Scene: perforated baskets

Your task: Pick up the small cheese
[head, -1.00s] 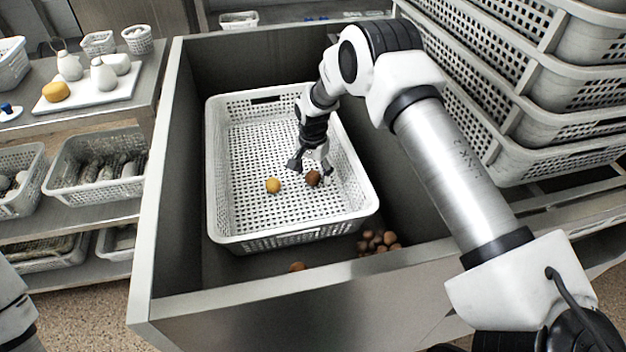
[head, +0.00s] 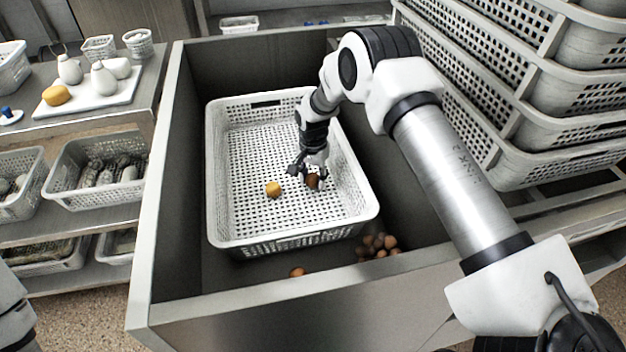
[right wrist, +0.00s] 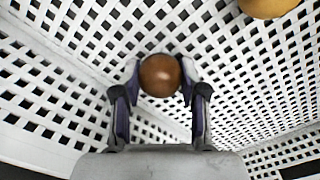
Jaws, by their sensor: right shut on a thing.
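A small brown ball (head: 312,181), which may be the small cheese, is in the white perforated basket (head: 226,238). My right gripper (head: 307,178) reaches down into the basket and is shut on the brown ball. In the right wrist view the brown ball (right wrist: 160,75) sits between the two fingertips (right wrist: 161,80), one on each side. A yellow-orange ball (head: 273,189) lies in the basket just left of my right gripper; part of it shows in the right wrist view (right wrist: 268,8). My left gripper is not in view.
The basket stands in a grey bin (head: 163,200). Several brown balls (head: 377,244) lie outside it in the bin, with one (head: 297,271) near the front wall. Stacked baskets (head: 560,150) rise at the right. A yellow round (head: 57,95) lies on a white board (head: 115,96) at the left.

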